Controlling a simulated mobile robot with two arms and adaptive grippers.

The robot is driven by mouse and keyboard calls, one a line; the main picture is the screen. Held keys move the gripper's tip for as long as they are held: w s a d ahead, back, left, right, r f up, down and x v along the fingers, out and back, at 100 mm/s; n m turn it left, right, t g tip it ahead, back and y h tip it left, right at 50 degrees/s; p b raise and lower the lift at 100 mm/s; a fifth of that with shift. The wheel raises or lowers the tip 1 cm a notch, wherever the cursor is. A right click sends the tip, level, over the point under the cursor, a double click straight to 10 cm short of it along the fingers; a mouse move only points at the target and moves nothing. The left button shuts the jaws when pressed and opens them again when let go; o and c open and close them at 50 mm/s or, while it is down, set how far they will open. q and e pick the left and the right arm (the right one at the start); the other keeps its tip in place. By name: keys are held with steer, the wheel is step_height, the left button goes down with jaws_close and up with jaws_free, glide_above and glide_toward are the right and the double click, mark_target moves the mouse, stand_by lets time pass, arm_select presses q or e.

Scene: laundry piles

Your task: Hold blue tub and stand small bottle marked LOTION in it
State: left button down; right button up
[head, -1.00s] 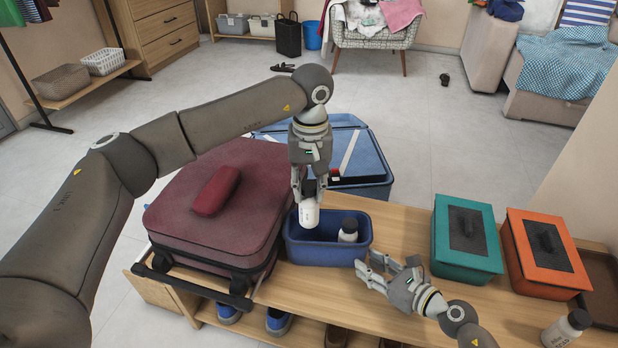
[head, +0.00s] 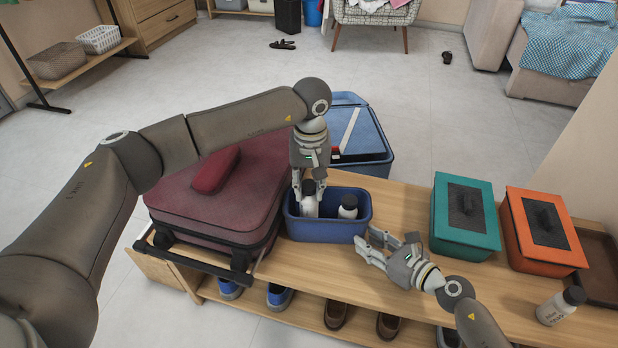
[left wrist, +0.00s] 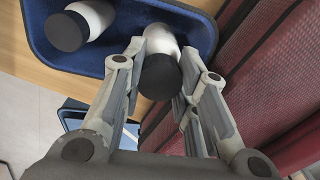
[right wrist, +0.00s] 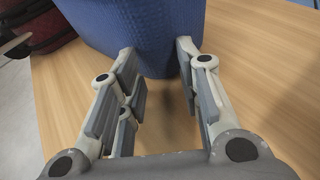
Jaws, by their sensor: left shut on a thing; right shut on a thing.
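The blue tub (head: 328,231) stands on the wooden bench top, left of the middle. My right gripper (head: 364,247) is shut on the tub's near right corner, which also shows in the right wrist view (right wrist: 150,35). My left gripper (head: 309,192) is shut on a small white bottle (head: 309,206) with a dark cap. It holds the bottle roughly upright inside the left part of the tub. The bottle's base and label are hidden. Another white bottle with a dark cap (head: 347,209) is in the tub to its right; the left wrist view shows it too (left wrist: 84,22).
A burgundy suitcase (head: 215,205) lies close left of the tub, with a red case (head: 216,170) on it. A teal box (head: 465,215), an orange box (head: 541,228) and another white bottle (head: 556,308) stand to the right. A larger blue bin (head: 365,160) is behind.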

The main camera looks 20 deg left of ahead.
mark_target(309, 196)
arm_select(q)
steer(key=shift+f, duration=1.75)
arm_select(e)
steer(key=shift+a, duration=0.15)
arm_select(q)
steer(key=c, duration=1.1)
jaws_free()
arm_select(e)
steer(key=shift+r, duration=0.1)
arm_select(q)
steer(key=shift+o, duration=0.2)
steer(key=shift+f, duration=0.1)
steer(key=shift+r, duration=4.55)
arm_select(e)
steer(key=shift+s, duration=0.1)
